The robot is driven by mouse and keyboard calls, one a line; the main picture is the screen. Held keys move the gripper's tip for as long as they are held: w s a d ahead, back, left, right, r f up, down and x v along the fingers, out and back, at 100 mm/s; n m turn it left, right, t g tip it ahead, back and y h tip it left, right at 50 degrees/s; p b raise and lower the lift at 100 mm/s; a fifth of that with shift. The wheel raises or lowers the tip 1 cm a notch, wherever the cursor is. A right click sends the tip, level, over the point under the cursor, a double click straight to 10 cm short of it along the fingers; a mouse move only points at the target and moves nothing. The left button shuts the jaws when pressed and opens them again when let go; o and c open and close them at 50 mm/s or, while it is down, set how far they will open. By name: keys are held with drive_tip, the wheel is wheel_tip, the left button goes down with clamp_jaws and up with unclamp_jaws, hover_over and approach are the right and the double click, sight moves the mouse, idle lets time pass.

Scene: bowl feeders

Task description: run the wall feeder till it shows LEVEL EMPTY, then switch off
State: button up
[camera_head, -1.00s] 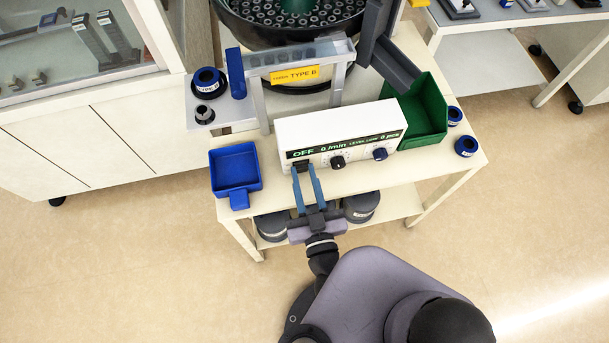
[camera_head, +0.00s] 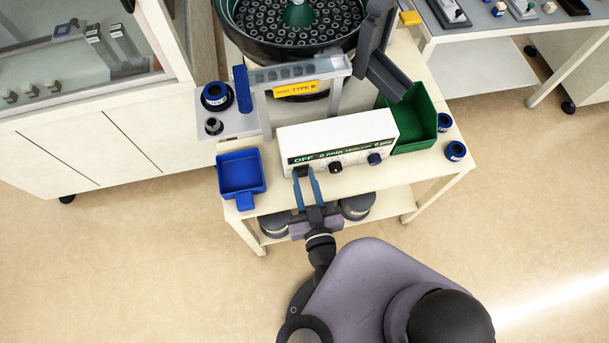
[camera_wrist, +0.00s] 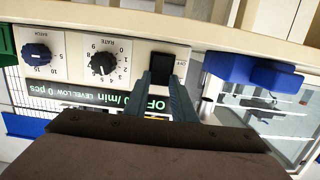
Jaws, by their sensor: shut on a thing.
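The white control box (camera_head: 335,128) stands at the front of the cream table. Its display (camera_head: 345,149) reads OFF, 0 /min, LEVEL LOW, 0 pcs; the same text is upside down in the wrist view (camera_wrist: 100,101). My gripper (camera_head: 306,172) reaches the box's left front. In the wrist view my gripper (camera_wrist: 160,82) is shut on the black switch (camera_wrist: 160,70), one finger on each side. Beside it are the black rate knob (camera_wrist: 103,64) and a blue knob (camera_wrist: 37,55). The bowl feeder (camera_head: 240,35) behind holds many dark ring-like parts.
A yellow TYPE B label (camera_head: 297,90) hangs on the grey track (camera_head: 335,66) behind the box. A green bin (camera_head: 437,120) stands right, a blue tray (camera_head: 240,172) left. Blue-ringed parts (camera_head: 456,151) sit at the table's right edge. The floor in front is clear.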

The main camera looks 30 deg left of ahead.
drive_tip(key=o, duration=1.1)
drive_tip(key=shift+c, duration=0.2)
drive_tip(key=shift+s, duration=0.15)
drive_tip(key=shift+b+v, duration=0.4)
drive_tip(key=shift+v, duration=3.15)
